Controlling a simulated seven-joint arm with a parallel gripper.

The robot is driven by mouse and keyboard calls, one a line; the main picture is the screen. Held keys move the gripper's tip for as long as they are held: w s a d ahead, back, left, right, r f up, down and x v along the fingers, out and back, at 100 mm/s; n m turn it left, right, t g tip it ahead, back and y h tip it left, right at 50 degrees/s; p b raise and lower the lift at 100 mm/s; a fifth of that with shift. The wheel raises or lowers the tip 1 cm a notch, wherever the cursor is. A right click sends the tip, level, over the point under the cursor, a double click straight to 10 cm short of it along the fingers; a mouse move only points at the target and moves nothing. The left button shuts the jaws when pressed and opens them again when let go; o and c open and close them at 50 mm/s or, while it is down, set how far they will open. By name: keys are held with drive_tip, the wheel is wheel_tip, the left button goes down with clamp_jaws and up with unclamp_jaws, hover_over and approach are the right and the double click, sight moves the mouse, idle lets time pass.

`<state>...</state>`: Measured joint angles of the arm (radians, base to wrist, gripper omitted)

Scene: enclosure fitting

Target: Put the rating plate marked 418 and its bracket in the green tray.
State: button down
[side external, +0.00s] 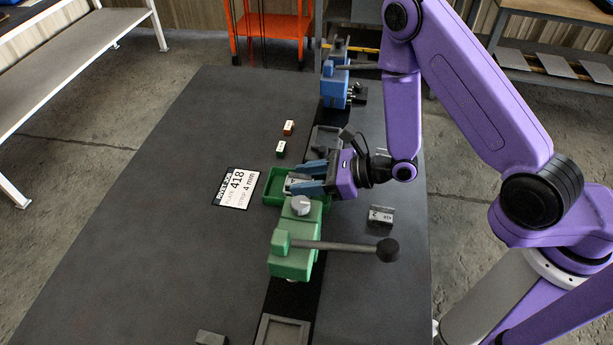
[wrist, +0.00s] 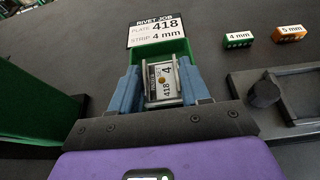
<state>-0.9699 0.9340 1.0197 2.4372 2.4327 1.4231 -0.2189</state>
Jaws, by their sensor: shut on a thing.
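The rating plate marked 418 (wrist: 161,82) is pale with dark print and a brass-coloured dot. It sits against a grey metal bracket (wrist: 148,98) in the wrist view. My gripper (wrist: 163,88) is shut on this piece, one blue finger on each side. In the side view my gripper (side external: 306,182) is low over the green tray (side external: 270,192), with the fingers largely covering the held piece. The tray also shows beyond the fingers in the wrist view (wrist: 178,48). I cannot tell whether the piece touches the tray floor.
A job card (side external: 237,188) reading 418 and 4 mm lies left of the tray. A green press (side external: 293,255) with a long lever stands close in front. Green (side external: 281,149) and orange (side external: 289,128) blocks, a blue press (side external: 335,85) and another grey marked piece (side external: 381,216) stand around.

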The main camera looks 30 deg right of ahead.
drive_tip(key=shift+f, duration=0.35)
idle(0.3)
drive_tip(key=shift+c, duration=2.3)
unclamp_jaws()
drive_tip(key=shift+d, duration=0.1)
drive_tip(key=shift+v, duration=3.65)
drive_tip(key=shift+r, duration=0.15)
